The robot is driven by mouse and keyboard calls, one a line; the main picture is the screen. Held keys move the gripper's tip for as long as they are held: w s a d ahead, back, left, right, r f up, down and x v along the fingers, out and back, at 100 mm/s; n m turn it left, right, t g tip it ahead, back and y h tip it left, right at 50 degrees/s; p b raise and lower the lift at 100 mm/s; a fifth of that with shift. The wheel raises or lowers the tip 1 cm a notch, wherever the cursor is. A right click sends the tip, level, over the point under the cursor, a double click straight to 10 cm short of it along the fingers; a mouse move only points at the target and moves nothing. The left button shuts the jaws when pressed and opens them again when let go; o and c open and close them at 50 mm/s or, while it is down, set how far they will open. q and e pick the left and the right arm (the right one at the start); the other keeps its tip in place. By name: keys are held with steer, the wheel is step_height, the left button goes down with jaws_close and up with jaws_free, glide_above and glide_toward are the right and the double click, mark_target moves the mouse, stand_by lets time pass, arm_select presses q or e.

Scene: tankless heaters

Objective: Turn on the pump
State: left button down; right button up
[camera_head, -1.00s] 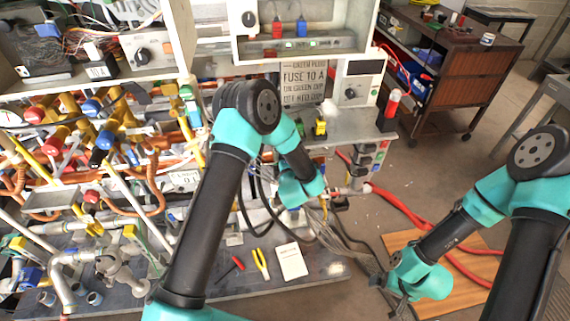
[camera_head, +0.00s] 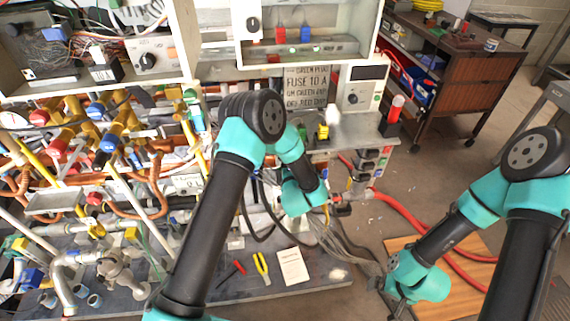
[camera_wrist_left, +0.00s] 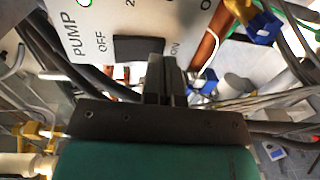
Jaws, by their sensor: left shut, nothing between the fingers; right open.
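In the left wrist view, a white pump panel (camera_wrist_left: 92,38) carries the printed words PUMP, OFF and ON. A dark switch (camera_wrist_left: 140,47) sits on it between OFF and ON. My left gripper (camera_wrist_left: 164,65) is shut and empty. Its fingertips overlap the lower right of the switch in the picture, near ON; I cannot tell whether they touch. In the head view the left fingers are hidden behind my left arm. My right gripper (camera_head: 396,296) is open and empty at the lower right, low over the floor area, away from the panel.
A dense rack of pipes and valves (camera_head: 110,140) fills the left. Pliers (camera_head: 261,267) and a paper sheet (camera_head: 293,266) lie on the grey base (camera_head: 225,292). A red hose (camera_head: 405,213) crosses the floor at right. Orange and blue fittings and cables crowd the left wrist view.

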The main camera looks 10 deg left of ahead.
arm_select(q)
steer(key=f+v, duration=0.2)
steer(key=v, duration=1)
steer(key=shift+s+f, duration=0.25)
steer(key=shift+s, duration=0.05)
steer(key=shift+w, duration=0.1)
